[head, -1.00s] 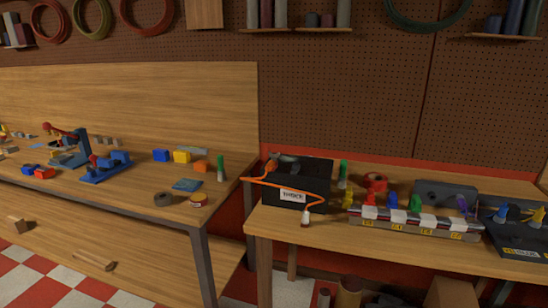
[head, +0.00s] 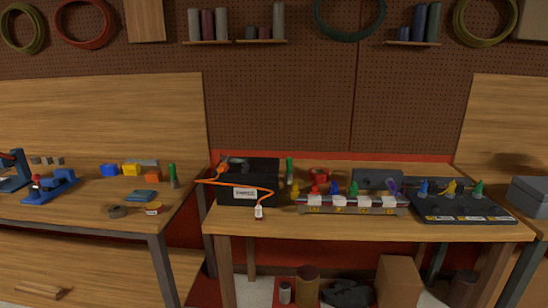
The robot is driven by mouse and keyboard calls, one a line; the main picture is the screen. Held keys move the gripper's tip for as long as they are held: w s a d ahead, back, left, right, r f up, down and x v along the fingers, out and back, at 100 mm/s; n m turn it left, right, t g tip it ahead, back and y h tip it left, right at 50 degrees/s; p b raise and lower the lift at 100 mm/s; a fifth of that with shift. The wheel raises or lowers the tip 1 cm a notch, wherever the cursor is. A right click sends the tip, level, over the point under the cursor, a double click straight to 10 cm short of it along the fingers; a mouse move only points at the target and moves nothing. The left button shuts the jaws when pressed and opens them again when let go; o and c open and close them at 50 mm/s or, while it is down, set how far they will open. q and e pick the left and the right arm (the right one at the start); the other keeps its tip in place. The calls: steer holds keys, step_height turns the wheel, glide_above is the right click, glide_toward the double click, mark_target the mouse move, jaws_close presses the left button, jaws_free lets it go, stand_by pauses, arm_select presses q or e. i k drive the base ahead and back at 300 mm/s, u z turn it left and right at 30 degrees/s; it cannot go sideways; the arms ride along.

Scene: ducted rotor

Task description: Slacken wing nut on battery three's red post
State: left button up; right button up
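A black box (head: 235,196) like a battery stands at the left end of the middle bench, with a white label (head: 245,192) too small to read surely. An orange cable (head: 235,183) runs across it to a small white-tipped end (head: 259,212) hanging at its front. An orange piece (head: 223,168) sits on its top left. I cannot make out a red post or a wing nut, nor tell which battery is number three. Neither of my grippers is in view.
Right of the box, a long rail (head: 350,205) carries white blocks and coloured knobs. A dark tray (head: 465,212) holds blue, yellow and green pieces. A red roll (head: 319,175) and a grey case (head: 377,179) stand behind. The wooden bench front (head: 370,229) is clear.

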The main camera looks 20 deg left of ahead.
mark_target(224, 159)
steer(key=z, duration=0.7)
steer(key=i, duration=0.25)
steer(key=u, duration=0.95)
steer(key=i, duration=1.15)
steer(key=u, duration=0.9)
